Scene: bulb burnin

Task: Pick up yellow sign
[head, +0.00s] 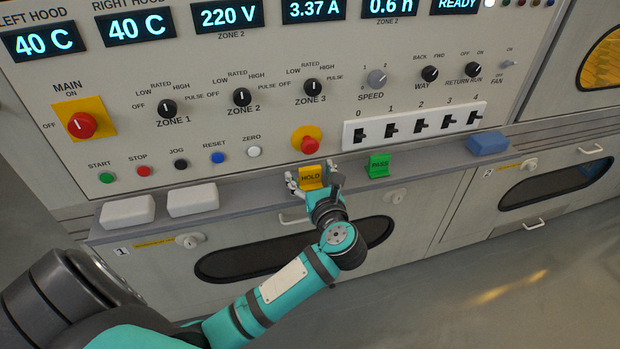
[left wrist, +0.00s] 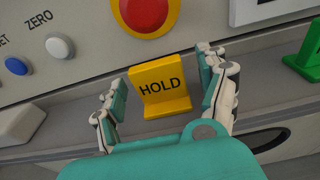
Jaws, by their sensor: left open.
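The yellow sign (head: 311,176) reads HOLD and stands upright on the narrow ledge below the control panel. It also shows in the left wrist view (left wrist: 160,88), between the two fingers. My left gripper (head: 312,180) is open, with one finger on each side of the sign. In the left wrist view my left gripper (left wrist: 162,98) shows a gap between each finger and the sign. My right gripper is not in view.
A green PASS sign (head: 379,165) stands to the right on the ledge (head: 245,208), and a blue block (head: 488,143) lies farther right. White blocks (head: 128,211) lie at the left. A red emergency button (head: 309,145) is just above the yellow sign.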

